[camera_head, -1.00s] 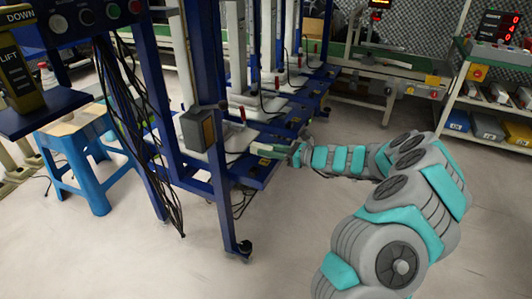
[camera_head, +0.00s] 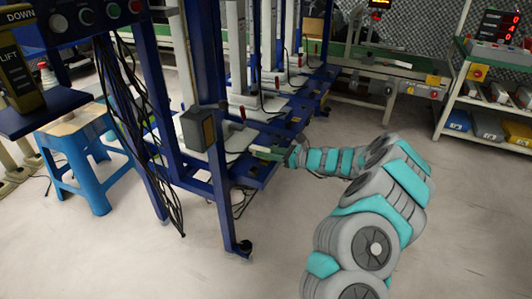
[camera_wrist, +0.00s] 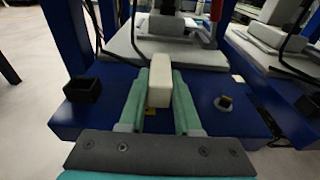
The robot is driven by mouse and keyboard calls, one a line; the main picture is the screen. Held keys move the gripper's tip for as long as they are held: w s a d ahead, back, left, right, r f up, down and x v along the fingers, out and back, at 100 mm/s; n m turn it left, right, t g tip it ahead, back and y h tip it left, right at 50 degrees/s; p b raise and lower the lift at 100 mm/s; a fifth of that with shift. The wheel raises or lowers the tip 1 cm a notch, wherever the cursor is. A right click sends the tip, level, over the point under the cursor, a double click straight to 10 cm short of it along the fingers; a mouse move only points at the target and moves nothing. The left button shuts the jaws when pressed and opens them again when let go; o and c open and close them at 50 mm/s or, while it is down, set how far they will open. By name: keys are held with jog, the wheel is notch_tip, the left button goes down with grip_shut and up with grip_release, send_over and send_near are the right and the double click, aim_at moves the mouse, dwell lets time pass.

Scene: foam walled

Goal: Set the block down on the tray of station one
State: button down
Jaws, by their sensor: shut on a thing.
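A cream block (camera_wrist: 160,82) stands out between the two green fingers of my gripper (camera_wrist: 159,98) in the wrist view. My gripper is shut on it, above a blue bench surface (camera_wrist: 215,82). A pale flat plate (camera_wrist: 122,48), which looks like the station's tray, lies just beyond the block, with a machine base on it. I cannot tell whether the block touches the plate. In the head view my gripper (camera_head: 268,153) reaches in over the blue bench edge; the block is too small to make out there.
Blue uprights (camera_head: 219,190) frame the bench. A blue stool (camera_head: 75,150) stands at left. The floor before the bench is clear.

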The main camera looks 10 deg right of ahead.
jog(key=c, duration=0.6)
grip_release()
jog(key=shift+f, duration=0.1)
